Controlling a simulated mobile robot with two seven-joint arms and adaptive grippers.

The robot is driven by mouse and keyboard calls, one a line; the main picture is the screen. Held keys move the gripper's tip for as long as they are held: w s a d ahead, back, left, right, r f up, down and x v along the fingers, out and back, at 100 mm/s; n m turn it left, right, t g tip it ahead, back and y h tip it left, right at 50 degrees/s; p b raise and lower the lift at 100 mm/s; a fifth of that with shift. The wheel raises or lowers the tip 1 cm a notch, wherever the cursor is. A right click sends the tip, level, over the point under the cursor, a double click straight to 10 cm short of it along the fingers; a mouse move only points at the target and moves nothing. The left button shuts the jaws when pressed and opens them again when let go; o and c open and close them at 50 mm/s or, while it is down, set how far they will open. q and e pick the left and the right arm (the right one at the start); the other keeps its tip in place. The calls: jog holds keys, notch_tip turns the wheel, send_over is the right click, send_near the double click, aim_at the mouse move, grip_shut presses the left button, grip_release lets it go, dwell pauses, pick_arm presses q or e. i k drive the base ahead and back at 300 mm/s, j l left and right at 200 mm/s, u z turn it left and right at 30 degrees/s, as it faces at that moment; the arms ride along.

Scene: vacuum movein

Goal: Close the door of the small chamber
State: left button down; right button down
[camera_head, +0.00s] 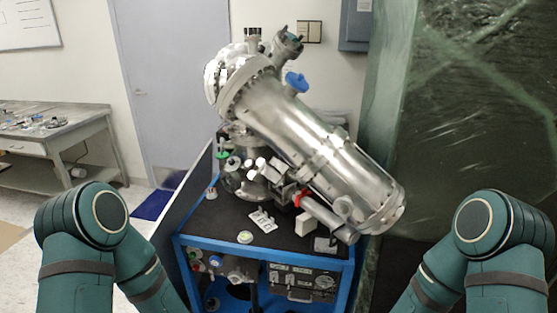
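A large silver vacuum apparatus (300,140) stands on a blue-framed cart (265,247). Its long cylinder slopes from the upper left down to the lower right. A smaller metal chamber section (243,178) with valves and ports sits under the upper end of the cylinder. I cannot tell from this view where the small chamber's door is or whether it is open. My two teal arms show at the lower left and lower right, on either side of the cart. Both grippers are out of view.
A green marbled, sheet-like surface (480,100) fills the right side. A workbench (65,135) with small parts stands at the far left, near a grey door (175,80). A dark panel (200,185) rises along the cart's left side. Open floor shows at the left.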

aim_at(274, 171)
jog(key=i+j+z, duration=0.55)
jog(key=j, duration=0.2)
jog(key=i+j+z, duration=0.3)
jog(key=j, duration=0.15)
